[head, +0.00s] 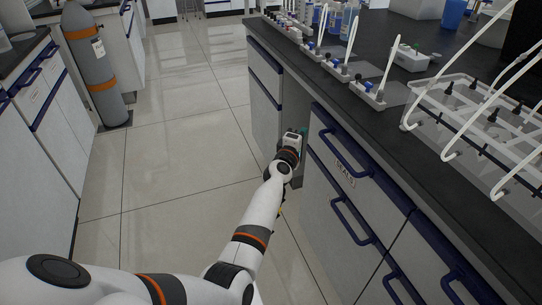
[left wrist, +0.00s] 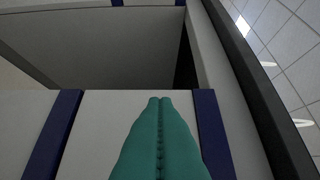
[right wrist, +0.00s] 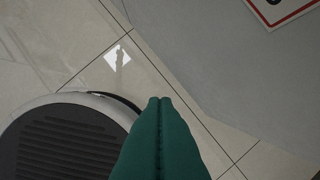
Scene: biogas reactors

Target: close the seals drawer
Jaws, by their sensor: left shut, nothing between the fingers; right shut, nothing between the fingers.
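The seals drawer (head: 366,183), a pale front with a navy handle and a "SEALS" label, is at the top of the bench cabinet, right of centre in the head view. Its front looks about level with the one below; I cannot tell whether a small gap is open. My left gripper (head: 304,132) is by the drawer's far left edge, at the recess in the bench. In the left wrist view its green fingers (left wrist: 160,100) are together and empty, over a pale panel with navy strips. My right gripper (right wrist: 160,100) is shut and empty above the floor, outside the head view.
The dark worktop (head: 420,125) overhangs the drawers and carries a clear rack (head: 480,125) with white tubes and small devices. A grey gas cylinder (head: 95,65) stands at the left. The tiled aisle (head: 170,130) is clear. A red-bordered sign (right wrist: 285,8) shows in the right wrist view.

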